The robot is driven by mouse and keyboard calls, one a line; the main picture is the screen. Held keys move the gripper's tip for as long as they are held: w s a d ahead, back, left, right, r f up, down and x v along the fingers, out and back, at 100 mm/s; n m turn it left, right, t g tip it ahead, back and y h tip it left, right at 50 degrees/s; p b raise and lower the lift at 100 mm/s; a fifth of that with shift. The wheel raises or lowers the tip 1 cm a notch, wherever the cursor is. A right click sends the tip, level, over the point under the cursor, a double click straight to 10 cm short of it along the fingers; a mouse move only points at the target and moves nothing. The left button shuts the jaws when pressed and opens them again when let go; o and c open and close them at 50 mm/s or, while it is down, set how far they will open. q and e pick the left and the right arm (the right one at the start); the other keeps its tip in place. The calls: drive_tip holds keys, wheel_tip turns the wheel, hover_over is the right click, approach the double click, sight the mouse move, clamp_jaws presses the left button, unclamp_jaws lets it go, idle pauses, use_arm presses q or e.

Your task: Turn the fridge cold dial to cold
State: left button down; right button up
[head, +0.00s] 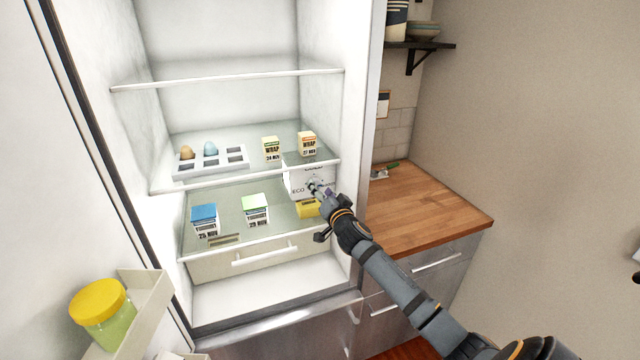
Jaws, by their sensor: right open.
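The fridge (222,99) stands open in the head view. Its cold dial panel (297,181) is a white box under the right end of the middle shelf, with "ECO" at its left and partly covered lettering at its top. My right gripper (318,190) is open at the front of this panel, over the dial. The gripper hides most of the dial, so its pointer setting and any contact cannot be made out. My left gripper is not in view.
Glass shelves hold an egg tray (211,163), wrap cartons (271,147) and yogurt cartons (204,219). A yellow item (307,208) sits just below the panel. A door bin holds a yellow-lidded jar (101,312). A wooden counter (425,212) is at right.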

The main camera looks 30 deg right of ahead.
drive_tip(key=shift+w, duration=0.65)
drive_tip(key=c, duration=1.2)
drive_tip(key=shift+o, duration=0.2)
